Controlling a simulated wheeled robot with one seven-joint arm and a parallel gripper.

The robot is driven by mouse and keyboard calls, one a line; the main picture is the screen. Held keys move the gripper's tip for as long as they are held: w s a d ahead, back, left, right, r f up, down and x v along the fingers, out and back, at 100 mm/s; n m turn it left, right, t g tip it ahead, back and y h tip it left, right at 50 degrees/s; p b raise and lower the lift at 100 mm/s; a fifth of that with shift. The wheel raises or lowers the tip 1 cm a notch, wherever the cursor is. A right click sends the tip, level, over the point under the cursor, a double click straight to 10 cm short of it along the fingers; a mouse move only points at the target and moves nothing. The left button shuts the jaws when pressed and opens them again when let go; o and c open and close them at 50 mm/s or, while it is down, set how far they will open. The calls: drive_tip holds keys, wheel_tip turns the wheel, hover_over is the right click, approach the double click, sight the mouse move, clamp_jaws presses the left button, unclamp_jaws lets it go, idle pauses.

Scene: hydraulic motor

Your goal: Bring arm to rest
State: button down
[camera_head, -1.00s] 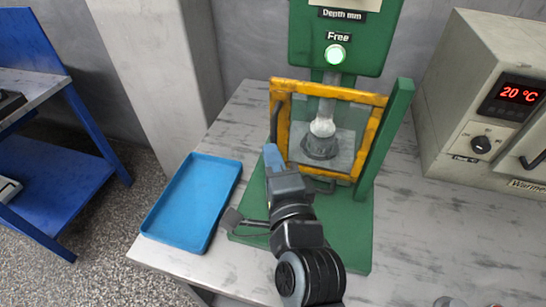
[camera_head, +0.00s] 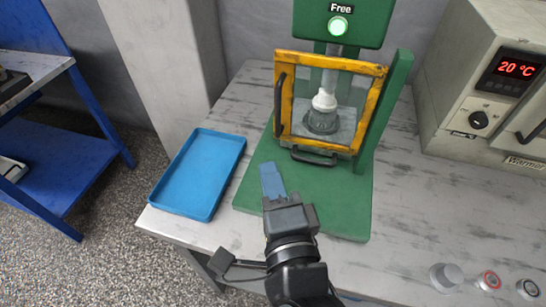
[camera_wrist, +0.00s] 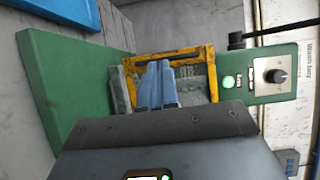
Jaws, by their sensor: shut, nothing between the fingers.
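My gripper (camera_head: 272,181) is over the front of the green press base (camera_head: 335,205), its blue fingers together with nothing between them. The fingers also show in the wrist view (camera_wrist: 157,84), pointing toward the yellow-framed guard. The press (camera_head: 340,20) has a clear guard with a yellow frame (camera_head: 372,105) and a black handle at its lower edge; the guard looks closed. Behind it a white and grey part (camera_head: 323,103) stands under the ram.
An empty blue tray (camera_head: 180,208) lies left of the press. A warmer (camera_head: 490,80) reading 20 °C stands at the right. Several small round parts (camera_head: 446,276) are at the front right. A blue shelf (camera_head: 60,150) stands at the far left. The table between the press and warmer is clear.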

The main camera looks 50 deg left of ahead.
drive_tip(key=shift+s+d, duration=0.9)
drive_tip(key=shift+s, duration=0.05)
